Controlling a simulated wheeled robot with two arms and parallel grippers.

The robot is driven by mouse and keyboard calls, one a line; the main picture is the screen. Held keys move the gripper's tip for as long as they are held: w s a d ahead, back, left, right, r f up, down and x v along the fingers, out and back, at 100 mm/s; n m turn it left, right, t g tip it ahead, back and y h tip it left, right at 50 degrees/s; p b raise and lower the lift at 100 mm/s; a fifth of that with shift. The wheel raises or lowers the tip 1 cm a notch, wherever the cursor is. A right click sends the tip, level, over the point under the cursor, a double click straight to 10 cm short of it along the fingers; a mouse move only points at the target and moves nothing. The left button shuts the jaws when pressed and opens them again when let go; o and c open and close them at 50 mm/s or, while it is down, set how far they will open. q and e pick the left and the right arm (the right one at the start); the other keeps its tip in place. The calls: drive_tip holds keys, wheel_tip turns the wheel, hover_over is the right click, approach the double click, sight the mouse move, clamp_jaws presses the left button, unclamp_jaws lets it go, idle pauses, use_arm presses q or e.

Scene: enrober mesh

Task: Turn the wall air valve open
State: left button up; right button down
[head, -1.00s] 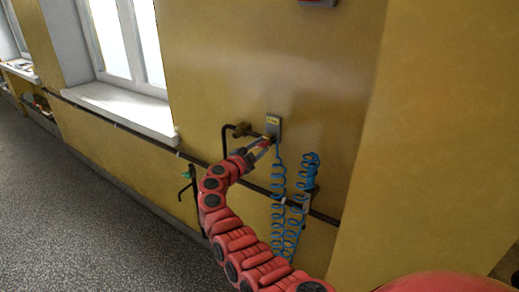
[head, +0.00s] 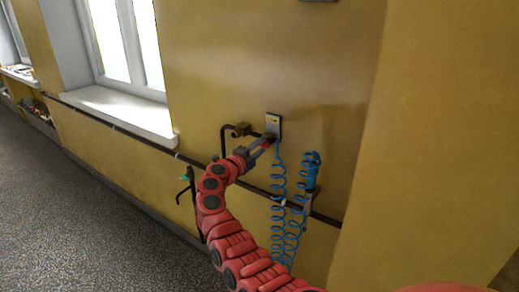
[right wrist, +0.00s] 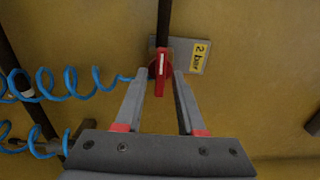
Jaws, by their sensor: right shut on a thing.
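The air valve's red lever (right wrist: 160,78), with a white stripe, shows between my right fingertips (right wrist: 160,77) in the right wrist view. There it points down the picture, away from the dark pipe, roughly in line with it. In the head view my right gripper (head: 264,143) reaches the wall valve below a grey plate (head: 273,124); its fingers mostly hide the lever there. The right gripper is shut on the lever. My left gripper is in neither view.
A yellow "2 bar" label (right wrist: 201,55) sits on the plate. A coiled blue hose (head: 278,185) hangs below the valve. A dark pipe (head: 130,128) runs along the wall, with a green-handled tap (head: 186,177) lower left. The floor (head: 70,215) at left is clear.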

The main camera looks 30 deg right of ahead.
idle(0.3)
drive_tip(key=c, duration=0.9)
unclamp_jaws()
drive_tip(key=b+v, duration=0.1)
drive_tip(key=v, duration=1.6)
drive_tip(key=shift+a, duration=0.2)
